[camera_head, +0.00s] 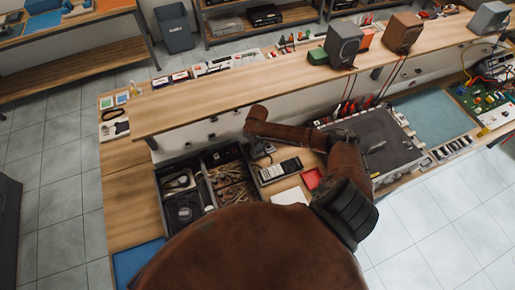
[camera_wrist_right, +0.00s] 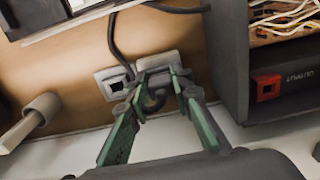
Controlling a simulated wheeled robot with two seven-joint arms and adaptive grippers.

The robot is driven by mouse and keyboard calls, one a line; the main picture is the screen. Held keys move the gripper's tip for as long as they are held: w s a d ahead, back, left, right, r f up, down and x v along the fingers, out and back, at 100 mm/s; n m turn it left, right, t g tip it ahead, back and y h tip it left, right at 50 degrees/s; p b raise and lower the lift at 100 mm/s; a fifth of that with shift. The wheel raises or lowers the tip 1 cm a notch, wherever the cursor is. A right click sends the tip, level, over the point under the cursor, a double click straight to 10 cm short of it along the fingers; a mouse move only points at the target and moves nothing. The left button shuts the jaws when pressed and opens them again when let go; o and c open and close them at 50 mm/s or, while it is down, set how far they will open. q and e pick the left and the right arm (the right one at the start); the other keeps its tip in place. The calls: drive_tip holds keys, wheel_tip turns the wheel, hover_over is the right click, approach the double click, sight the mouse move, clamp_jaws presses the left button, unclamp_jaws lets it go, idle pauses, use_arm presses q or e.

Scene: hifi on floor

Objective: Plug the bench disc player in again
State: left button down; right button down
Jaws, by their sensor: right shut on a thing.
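In the right wrist view, my right gripper (camera_wrist_right: 152,90) has its two green fingers closed around a small grey plug (camera_wrist_right: 154,82). The plug is right in front of a white wall socket plate (camera_wrist_right: 165,60). I cannot tell whether its pins are in the socket. In the head view my right gripper (camera_head: 259,150) is small and partly hidden under my arm, at the back of the bench. A wide flat device with a dark top (camera_head: 372,138) stands to its right; I cannot tell for sure that it is the disc player. My left gripper is not in view.
Left of the plug is another white plate with a dark opening (camera_wrist_right: 114,82), with a dark cable (camera_wrist_right: 115,40) above. A grey box (camera_wrist_right: 235,65) stands close on the right. A divided tool tray (camera_head: 208,190) and a handheld meter (camera_head: 280,170) lie near the gripper.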

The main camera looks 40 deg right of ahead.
drive_tip(key=c, duration=1.6)
unclamp_jaws()
drive_tip(key=shift+r+p, duration=3.25)
drive_tip(key=shift+r, duration=5.3)
